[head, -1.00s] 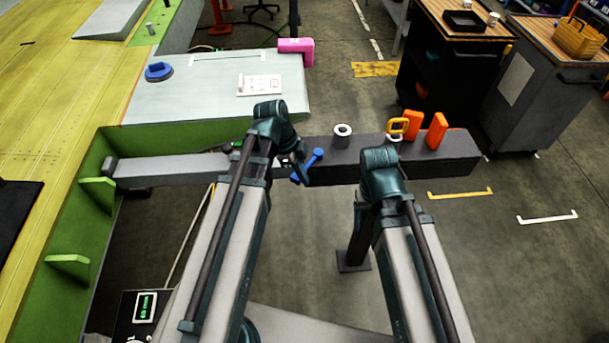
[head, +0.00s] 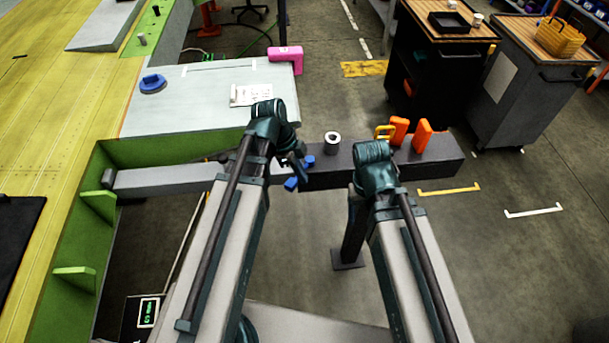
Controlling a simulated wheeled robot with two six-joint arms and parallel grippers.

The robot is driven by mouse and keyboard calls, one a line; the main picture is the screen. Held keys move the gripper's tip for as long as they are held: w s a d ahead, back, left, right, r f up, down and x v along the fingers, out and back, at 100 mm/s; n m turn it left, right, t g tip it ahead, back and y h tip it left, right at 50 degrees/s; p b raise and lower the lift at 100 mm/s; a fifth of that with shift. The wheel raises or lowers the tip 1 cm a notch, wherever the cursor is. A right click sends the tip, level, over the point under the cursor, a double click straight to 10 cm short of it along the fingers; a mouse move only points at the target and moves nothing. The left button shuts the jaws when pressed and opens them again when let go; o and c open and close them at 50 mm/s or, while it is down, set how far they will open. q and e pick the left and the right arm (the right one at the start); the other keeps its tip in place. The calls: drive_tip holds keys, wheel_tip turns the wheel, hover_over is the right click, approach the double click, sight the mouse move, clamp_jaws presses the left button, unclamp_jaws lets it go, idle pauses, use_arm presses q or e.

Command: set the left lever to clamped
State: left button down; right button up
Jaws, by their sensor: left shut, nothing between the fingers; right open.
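A blue lever handle (head: 291,184) sits at the dark beam (head: 325,178), near its joint with the grey bar. Its middle is hidden behind my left gripper, and its other end shows just right of the fingers. My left gripper (head: 299,172) is shut and empty, at the lever; I cannot tell whether it touches it. The lever's setting cannot be read from here. My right gripper (head: 374,160) is over the beam further right, with its fingers mostly hidden behind my own wrist.
A grey ring (head: 332,141), a yellow handle (head: 384,131) and two orange blocks (head: 398,131) stand on the beam. The grey bar (head: 165,179) runs left to the green frame (head: 85,199). A pale panel (head: 205,105) lies behind. Dark carts (head: 440,80) stand at the back right.

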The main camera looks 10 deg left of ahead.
use_arm(q)
drive_tip(key=p+v, duration=0.2)
drive_tip(key=v, duration=0.2)
drive_tip(key=shift+w+p, duration=0.2)
drive_tip(key=shift+p, duration=0.15)
use_arm(e)
wheel_tip(320, 180, up, 4)
drive_tip(key=shift+f, duration=0.1)
use_arm(q)
drive_tip(key=shift+f, duration=0.1)
use_arm(e)
drive_tip(key=shift+f, duration=0.1)
use_arm(q)
drive_tip(key=s+d+f+n+y+b, duration=0.5)
drive_tip(key=s+d+f+n+b, duration=0.2)
drive_tip(key=n, duration=0.7)
wheel_tip(320, 180, down, 3)
drive_tip(key=shift+s+d+f+b, duration=0.25)
drive_tip(key=shift+s+b, duration=0.7)
drive_tip(key=shift+b, duration=0.3)
use_arm(e)
wheel_tip(320, 180, down, 9)
drive_tip(key=shift+f, duration=0.15)
